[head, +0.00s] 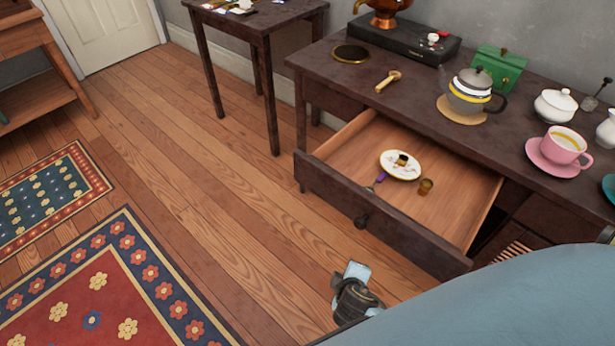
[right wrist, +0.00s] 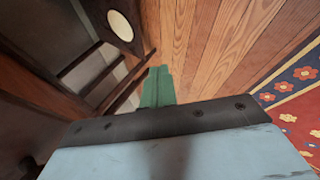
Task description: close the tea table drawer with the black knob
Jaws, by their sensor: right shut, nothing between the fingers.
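The dark wood tea table (head: 330,70) has a wide drawer (head: 440,200) pulled well out. The black knob (head: 362,221) sits on its front panel. My left gripper is not in view.
The tabletop holds a teapot (head: 472,90), a pink cup (head: 563,145), a green box (head: 499,68) and a wooden scoop (head: 388,80). A side table (head: 262,22) stands behind. Bare floor (head: 220,200) and a rug (head: 110,290) lie to the left.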

